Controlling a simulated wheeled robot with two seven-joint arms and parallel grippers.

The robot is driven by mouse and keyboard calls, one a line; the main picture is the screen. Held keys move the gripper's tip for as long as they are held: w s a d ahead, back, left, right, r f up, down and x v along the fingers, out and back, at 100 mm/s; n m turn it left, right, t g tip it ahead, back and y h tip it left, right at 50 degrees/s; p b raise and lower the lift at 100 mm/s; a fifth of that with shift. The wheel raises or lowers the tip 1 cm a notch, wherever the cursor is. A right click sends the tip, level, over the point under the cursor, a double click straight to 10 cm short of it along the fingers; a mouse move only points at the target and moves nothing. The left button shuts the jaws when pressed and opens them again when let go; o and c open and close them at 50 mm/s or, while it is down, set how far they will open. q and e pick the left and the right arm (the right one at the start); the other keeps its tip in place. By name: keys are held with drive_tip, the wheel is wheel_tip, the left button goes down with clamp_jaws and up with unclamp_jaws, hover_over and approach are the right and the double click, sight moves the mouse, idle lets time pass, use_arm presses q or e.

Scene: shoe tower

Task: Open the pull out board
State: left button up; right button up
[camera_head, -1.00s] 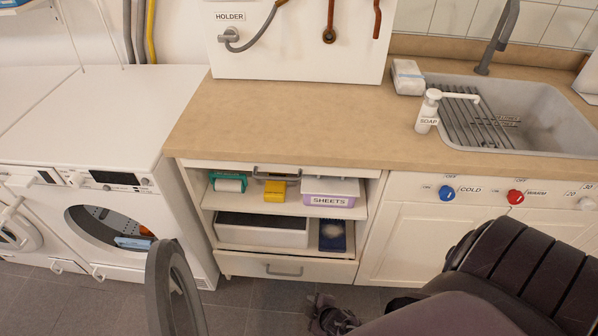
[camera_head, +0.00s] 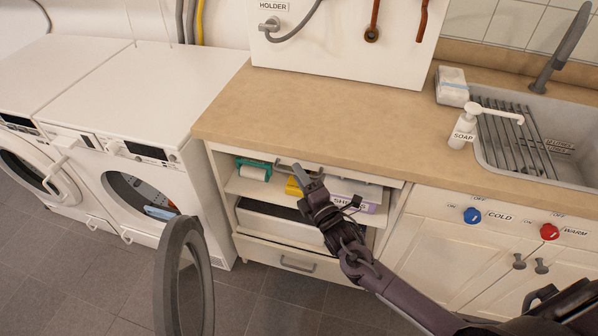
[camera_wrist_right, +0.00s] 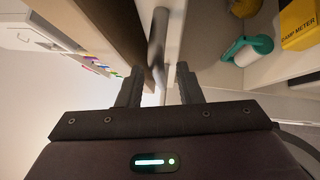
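The pull-out board (camera_head: 345,176) is a thin white front right under the countertop. Its grey bar handle (camera_head: 284,163) is partly hidden by my right gripper (camera_head: 308,176). In the right wrist view the handle (camera_wrist_right: 157,42) stands upright in the picture, and the open fingers of my right gripper (camera_wrist_right: 159,78) are on either side of its near end. I cannot tell whether they touch it. The board looks flush with the cabinet. My left gripper is not in view.
The countertop (camera_head: 300,110) overhangs the board. Below are open shelves with a yellow box (camera_head: 293,187), a green-and-white roll (camera_head: 253,170) and a sheets box (camera_head: 370,195), then a closed drawer (camera_head: 300,262). An open round washer door (camera_head: 162,285) stands at the left front.

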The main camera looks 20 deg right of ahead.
drive_tip(key=shift+x, duration=0.75)
clamp_jaws()
